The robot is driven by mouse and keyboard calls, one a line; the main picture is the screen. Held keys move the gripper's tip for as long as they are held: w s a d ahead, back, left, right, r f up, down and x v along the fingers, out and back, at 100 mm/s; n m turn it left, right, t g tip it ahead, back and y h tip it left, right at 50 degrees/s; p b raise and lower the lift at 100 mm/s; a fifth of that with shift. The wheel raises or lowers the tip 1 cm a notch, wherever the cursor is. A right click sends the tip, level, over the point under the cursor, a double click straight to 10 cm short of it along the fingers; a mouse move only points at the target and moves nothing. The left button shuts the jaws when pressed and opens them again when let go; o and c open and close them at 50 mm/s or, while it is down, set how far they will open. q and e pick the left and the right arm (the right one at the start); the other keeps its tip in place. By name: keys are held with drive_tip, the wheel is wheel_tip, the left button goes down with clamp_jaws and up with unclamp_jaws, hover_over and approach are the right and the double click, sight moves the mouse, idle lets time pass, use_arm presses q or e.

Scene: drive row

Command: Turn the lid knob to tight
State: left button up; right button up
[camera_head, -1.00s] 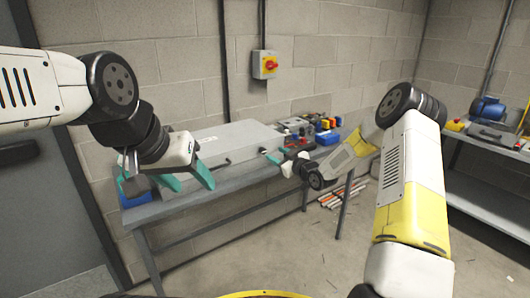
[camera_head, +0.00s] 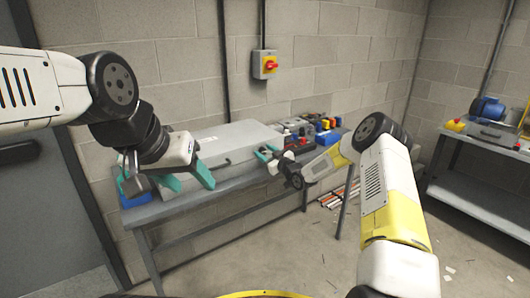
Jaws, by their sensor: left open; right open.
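A grey box with a flat closed lid (camera_head: 235,138) lies on the workbench against the wall. A small dark fitting (camera_head: 227,162) sits on its front side; I cannot tell whether it is the lid knob, and I cannot make out any tight mark. My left gripper (camera_head: 189,181) is open, its teal fingers pointing down and right at the box's front left part. My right gripper (camera_head: 266,154) is open by the box's right end, its teal fingers small and partly hidden by its wrist. I cannot tell whether either gripper touches the box.
The workbench (camera_head: 240,181) holds a blue bin (camera_head: 130,192) at its left end and several small coloured items at its right. A second bench (camera_head: 480,200) stands at right. The floor between is mostly clear.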

clamp_jaws()
